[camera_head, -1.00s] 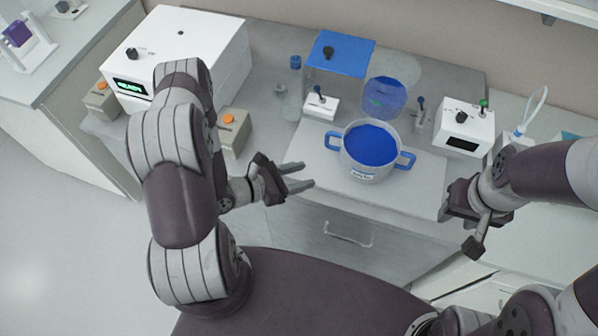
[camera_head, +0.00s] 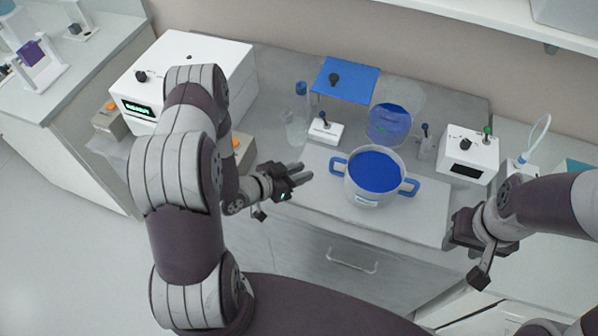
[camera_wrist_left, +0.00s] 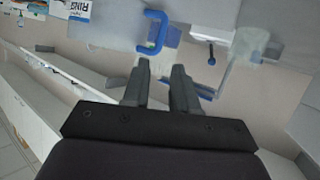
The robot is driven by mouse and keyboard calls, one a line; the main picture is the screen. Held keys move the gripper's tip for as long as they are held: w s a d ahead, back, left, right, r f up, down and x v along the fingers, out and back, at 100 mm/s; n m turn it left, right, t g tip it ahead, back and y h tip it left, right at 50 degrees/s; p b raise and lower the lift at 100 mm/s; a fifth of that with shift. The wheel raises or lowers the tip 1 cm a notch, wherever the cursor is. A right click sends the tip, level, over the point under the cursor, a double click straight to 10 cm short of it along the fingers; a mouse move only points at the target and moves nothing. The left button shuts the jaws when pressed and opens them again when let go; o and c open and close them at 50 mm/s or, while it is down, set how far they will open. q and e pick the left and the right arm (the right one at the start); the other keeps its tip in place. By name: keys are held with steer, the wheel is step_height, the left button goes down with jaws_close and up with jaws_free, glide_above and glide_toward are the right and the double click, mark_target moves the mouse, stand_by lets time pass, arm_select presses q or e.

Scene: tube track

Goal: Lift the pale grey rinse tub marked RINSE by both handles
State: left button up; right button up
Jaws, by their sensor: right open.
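The pale grey rinse tub (camera_head: 374,188) stands upright on the light bench top, with a blue inside and a small label on its front. Its left blue handle (camera_head: 338,168) faces my left gripper (camera_head: 304,173), which is open, empty and a short way left of it. In the left wrist view the blue handle (camera_wrist_left: 153,34) is just beyond the open fingers (camera_wrist_left: 158,85), apart from them, and part of the RINSE label (camera_wrist_left: 82,8) shows. The right blue handle (camera_head: 410,188) is clear. My right gripper (camera_head: 468,258) is open, right of the tub and nearer me.
Behind the tub are a blue-topped stand (camera_head: 345,80), a clear round blue-tinted piece (camera_head: 390,122) and a white block with a blue knob (camera_head: 325,131). A white box (camera_head: 467,152) stands at right. A large white machine (camera_head: 190,75) is at left.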

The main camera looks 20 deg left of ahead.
mark_target(331, 170)
arm_select(q)
steer(key=shift+m, duration=0.6)
steer(key=x, duration=1.2)
jaws_close()
stand_by(0.4)
arm_select(e)
steer(key=c, duration=0.3)
